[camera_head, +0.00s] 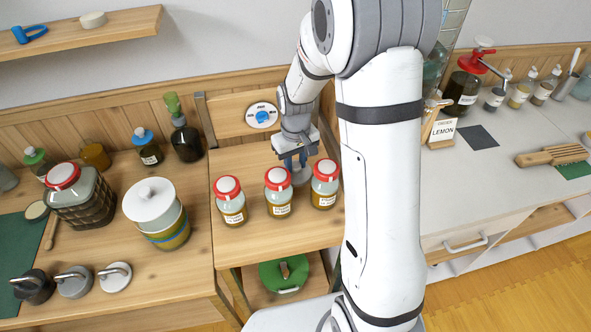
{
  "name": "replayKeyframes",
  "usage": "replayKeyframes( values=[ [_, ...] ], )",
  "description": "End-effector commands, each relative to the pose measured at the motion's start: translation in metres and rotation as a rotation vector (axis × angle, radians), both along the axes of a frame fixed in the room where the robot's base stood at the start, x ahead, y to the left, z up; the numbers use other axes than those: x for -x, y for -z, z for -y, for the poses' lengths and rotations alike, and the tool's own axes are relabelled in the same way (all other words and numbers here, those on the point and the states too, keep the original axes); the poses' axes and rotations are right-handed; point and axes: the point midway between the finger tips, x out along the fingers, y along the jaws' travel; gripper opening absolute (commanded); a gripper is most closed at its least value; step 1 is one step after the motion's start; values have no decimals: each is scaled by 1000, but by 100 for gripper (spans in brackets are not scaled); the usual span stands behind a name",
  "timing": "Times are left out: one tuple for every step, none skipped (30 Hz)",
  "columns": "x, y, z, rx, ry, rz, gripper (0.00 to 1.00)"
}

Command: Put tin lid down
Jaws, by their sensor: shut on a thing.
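My gripper (297,161), with blue fingertips, points down just behind the row of red-lidded jars on the wooden worktop. It is shut on a small grey round piece, which looks like the tin lid (302,176). The jars and the fingers partly hide this lid, and I cannot tell whether it touches the worktop (270,234). The middle jar (278,193) and right jar (325,184) stand close in front of the gripper. The left jar (230,202) stands farther left.
A white lidded pot (150,208) and a red-capped jar in a basket (80,197) stand on the left counter. A round blue dial (263,116) is on the back panel. A green round object (284,273) lies on the shelf below. The worktop's front strip is clear.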

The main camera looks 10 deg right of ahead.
Motion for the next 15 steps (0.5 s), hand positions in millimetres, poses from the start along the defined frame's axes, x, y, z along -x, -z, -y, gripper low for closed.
replayKeyframes(
  values=[
    [0,5,0,1,0,-2,5],
    [1,9,0,0,1,-3,5],
    [1,15,0,0,1,-4,5],
    [1,20,0,0,1,-4,5],
    [1,24,0,0,1,-4,5],
    [0,30,0,0,1,-3,5],
    [1,33,0,0,1,-3,5],
    [0,36,1,1,1,-2,5],
    [0,38,1,0,1,-1,5],
    [0,39,1,0,1,-1,5],
    [0,40,1,0,1,0,5],
    [0,40,1,0,1,0,5],
    [0,40,1,0,1,1,5],
    [0,40,1,0,1,1,5],
    [0,40,1,0,1,1,5]
  ],
)
